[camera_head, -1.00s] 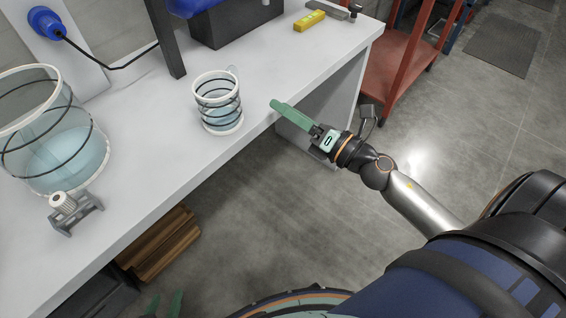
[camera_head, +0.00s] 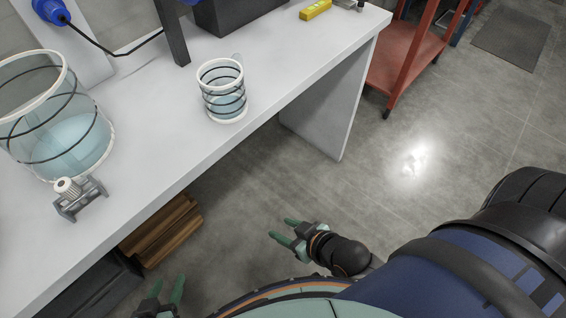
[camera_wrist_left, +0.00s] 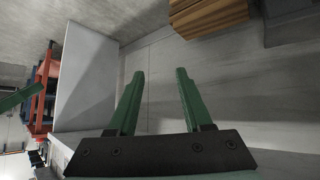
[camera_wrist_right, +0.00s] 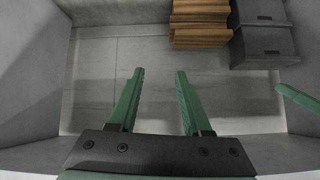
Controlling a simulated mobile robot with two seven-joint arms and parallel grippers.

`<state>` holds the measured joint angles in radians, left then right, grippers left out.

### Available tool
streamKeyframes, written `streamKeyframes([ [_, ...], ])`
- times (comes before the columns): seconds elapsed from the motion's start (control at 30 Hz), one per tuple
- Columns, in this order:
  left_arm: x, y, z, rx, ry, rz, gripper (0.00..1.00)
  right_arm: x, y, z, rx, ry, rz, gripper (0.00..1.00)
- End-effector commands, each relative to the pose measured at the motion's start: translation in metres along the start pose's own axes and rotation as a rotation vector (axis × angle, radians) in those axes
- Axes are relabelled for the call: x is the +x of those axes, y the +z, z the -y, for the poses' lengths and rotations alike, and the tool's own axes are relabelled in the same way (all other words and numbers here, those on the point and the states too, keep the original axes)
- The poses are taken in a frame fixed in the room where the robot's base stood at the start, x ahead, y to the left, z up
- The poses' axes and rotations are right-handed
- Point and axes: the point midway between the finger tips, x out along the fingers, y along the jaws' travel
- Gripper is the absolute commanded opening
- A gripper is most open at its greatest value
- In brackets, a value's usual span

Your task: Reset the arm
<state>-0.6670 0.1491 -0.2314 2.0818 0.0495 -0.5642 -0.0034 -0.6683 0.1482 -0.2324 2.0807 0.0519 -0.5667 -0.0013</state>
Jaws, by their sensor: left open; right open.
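My left gripper (camera_head: 167,284) is at the bottom left of the head view, low in front of my body. Its green fingers stand apart with nothing between them in the left wrist view (camera_wrist_left: 160,76). My right gripper (camera_head: 280,229) is further right and a little higher in the picture, beside the lower front of my body and clear of the table. Its fingers are also apart and empty in the right wrist view (camera_wrist_right: 160,76). Most of my left arm is out of the head view.
A white table (camera_head: 150,140) carries a large glass vessel (camera_head: 70,140), a smaller banded beaker (camera_head: 224,103), a small grey clamp (camera_head: 82,203) and a yellow level (camera_head: 315,10). Wooden planks (camera_head: 165,235) lie beneath. A red shelf (camera_head: 405,65) stands behind. The floor between is clear.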

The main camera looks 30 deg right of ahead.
Motion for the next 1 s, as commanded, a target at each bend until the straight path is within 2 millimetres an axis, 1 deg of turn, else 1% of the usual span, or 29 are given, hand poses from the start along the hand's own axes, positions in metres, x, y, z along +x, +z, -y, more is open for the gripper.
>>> streamKeyframes([
  [0.07,-0.004,-0.005,-0.001,0.000,0.000,0.000,0.50,-0.004,-0.005,0.000,-0.002,0.002,-0.001,0.49],
  [0.17,-0.017,-0.019,-0.002,0.000,-0.001,-0.002,0.50,-0.017,-0.017,-0.001,-0.001,0.007,-0.002,0.49],
  [0.3,-0.045,-0.049,-0.001,-0.002,-0.011,-0.012,0.50,-0.043,-0.042,-0.002,0.005,0.020,-0.001,0.49],
  [0.5,-0.080,-0.078,0.006,-0.008,-0.038,-0.006,0.50,-0.081,-0.075,-0.004,0.011,0.037,-0.003,0.49],
  [0.6,-0.094,-0.089,0.007,-0.016,-0.047,-0.006,0.50,-0.095,-0.089,-0.005,0.013,0.045,-0.008,0.49],
  [0.7,-0.104,-0.095,0.010,-0.022,-0.057,-0.005,0.50,-0.105,-0.096,-0.009,0.015,0.056,-0.009,0.49],
  [0.8,-0.110,-0.097,0.011,-0.024,-0.063,-0.001,0.50,-0.110,-0.098,-0.011,0.017,0.064,-0.006,0.49],
  [1.0,-0.110,-0.096,0.011,-0.025,-0.063,-0.001,0.50,-0.111,-0.098,-0.011,0.017,0.064,-0.006,0.49],
])
